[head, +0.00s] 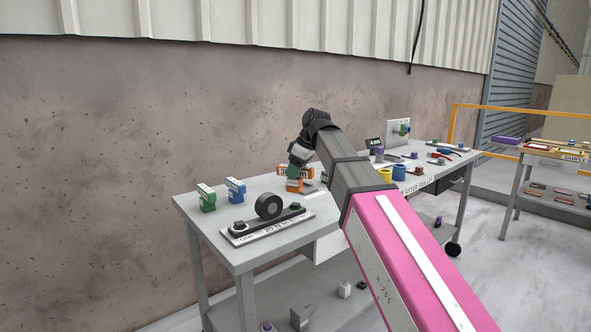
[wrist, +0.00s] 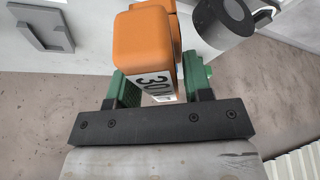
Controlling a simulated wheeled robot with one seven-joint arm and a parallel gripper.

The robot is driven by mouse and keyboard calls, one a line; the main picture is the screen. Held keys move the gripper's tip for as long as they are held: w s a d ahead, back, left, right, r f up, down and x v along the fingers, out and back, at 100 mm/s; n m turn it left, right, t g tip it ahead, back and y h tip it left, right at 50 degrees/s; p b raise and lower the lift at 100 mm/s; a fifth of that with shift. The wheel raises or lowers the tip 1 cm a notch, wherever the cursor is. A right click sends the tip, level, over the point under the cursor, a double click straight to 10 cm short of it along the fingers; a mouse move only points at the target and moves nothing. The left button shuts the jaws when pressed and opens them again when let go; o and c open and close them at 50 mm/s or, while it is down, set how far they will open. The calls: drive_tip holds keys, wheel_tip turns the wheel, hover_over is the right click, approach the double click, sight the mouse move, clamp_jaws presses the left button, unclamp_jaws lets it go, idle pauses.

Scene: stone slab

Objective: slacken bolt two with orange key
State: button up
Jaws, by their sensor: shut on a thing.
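The orange key (wrist: 150,45), a blocky piece with a label reading "30", is between the green fingers of my gripper (wrist: 160,85) in the wrist view. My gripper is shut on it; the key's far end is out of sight. In the head view my gripper (head: 294,180) is over the table, with orange parts (head: 306,186) beside and below it. I cannot tell which is bolt two.
A green block (head: 206,199) and a blue block (head: 235,190) stand at the table's back left. The wall runs close behind the grey table (head: 205,223).

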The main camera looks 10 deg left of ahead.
sight(295, 187)
drive_tip(key=shift+f, duration=2.25)
drive_tip(key=m+t, duration=0.1)
drive_tip(key=m, duration=0.2)
drive_tip(key=shift+s+m+h, duration=0.15)
drive_tip(key=shift+m+h, duration=0.15)
drive_tip(key=m+t, duration=0.1)
drive_tip(key=m, duration=0.1)
drive_tip(key=m+h, duration=0.1)
drive_tip(key=m, duration=0.1)
drive_tip(key=shift+a+m+t, duration=0.1)
drive_tip(key=shift+m+t, duration=0.3)
drive_tip(key=m+h, duration=0.1)
drive_tip(key=m, duration=0.3)
drive_tip(key=shift+m+t+h, duration=0.3)
drive_tip(key=shift+t+h, duration=0.1)
drive_tip(key=m+h, duration=0.2)
drive_tip(key=m, duration=0.3)
drive_tip(key=shift+a, duration=0.1)
drive_tip(key=shift+f, duration=0.75)
